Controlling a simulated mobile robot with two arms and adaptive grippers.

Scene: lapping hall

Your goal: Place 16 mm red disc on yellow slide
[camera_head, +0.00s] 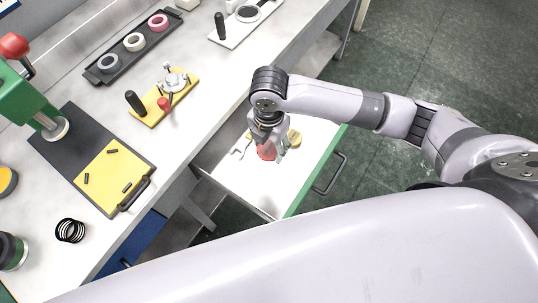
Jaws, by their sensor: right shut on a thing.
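The red disc (265,152) is in the open drawer area, partly hidden by my right gripper (275,153). My right gripper points down into the drawer and is shut on the red disc. The yellow slide (112,168) appears to be the yellow plate with a black handle on the dark base by the green press, at the left of the bench. Several small dark pieces lie on it. My right gripper is well to the right of it. My left gripper is out of view.
The open drawer (244,181) also holds a yellow disc (295,137) and a pale, wrench-like tool (240,147). A yellow clamp fixture (151,115), a black tray (98,74) of rings, a green press (32,99) and a black coil (70,230) stand on the bench.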

